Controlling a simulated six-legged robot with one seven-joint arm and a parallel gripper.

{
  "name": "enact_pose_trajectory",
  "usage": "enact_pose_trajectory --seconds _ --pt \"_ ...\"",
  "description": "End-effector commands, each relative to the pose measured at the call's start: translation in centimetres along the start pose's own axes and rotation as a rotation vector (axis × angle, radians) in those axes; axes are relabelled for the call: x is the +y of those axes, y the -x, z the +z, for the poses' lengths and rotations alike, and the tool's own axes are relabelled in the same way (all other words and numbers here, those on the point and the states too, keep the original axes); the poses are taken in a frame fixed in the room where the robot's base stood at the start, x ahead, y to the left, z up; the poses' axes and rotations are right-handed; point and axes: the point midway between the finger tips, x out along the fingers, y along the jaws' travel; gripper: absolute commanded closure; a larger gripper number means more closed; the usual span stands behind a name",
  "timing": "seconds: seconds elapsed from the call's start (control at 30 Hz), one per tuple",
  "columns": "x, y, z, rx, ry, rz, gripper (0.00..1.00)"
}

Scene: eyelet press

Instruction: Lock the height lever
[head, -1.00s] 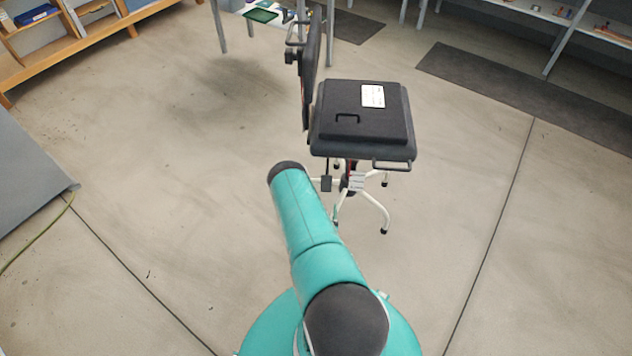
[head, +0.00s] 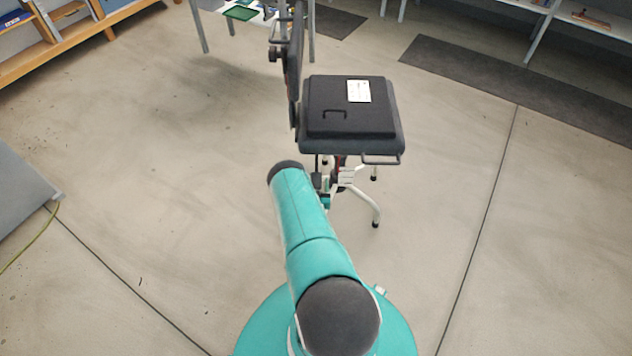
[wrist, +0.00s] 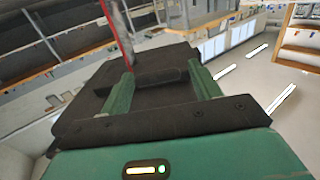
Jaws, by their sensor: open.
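A black office chair (head: 352,110) stands upright ahead of me, with its seat facing up and its backrest at the left. A small dark paddle, which looks like the height lever (head: 318,181), hangs under the front left of the seat. In the wrist view a dark padded piece, likely the same lever (wrist: 160,79), lies between my fingertips; I cannot tell whether they touch it. My gripper (wrist: 160,70) is open, its two green fingers apart. In the head view only a teal bit of it shows under the seat, mostly hidden by my arm.
The chair's white legs (head: 368,205) spread on the floor below the seat. A table with a green tray (head: 241,13) stands behind it. Dark mats (head: 470,75) lie at the back right. The floor around is clear.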

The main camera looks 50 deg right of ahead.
Motion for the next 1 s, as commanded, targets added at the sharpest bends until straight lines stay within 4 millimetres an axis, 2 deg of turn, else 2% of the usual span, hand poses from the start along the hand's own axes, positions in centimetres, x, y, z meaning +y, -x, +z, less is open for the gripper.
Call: enact_pose_trajectory --seconds 0.17,0.4,0.47,0.73,1.0 --pt "-0.09 -1.26 -0.01 0.000 0.001 0.000 0.37" --pt "-0.12 -1.34 -0.01 0.000 0.001 0.000 0.37" --pt "-0.12 -1.33 -0.02 0.000 0.001 0.000 0.47" --pt "-0.11 -1.31 -0.01 0.000 0.001 0.000 1.00" --pt "-0.15 -1.18 -0.38 -0.020 0.000 0.000 1.00"
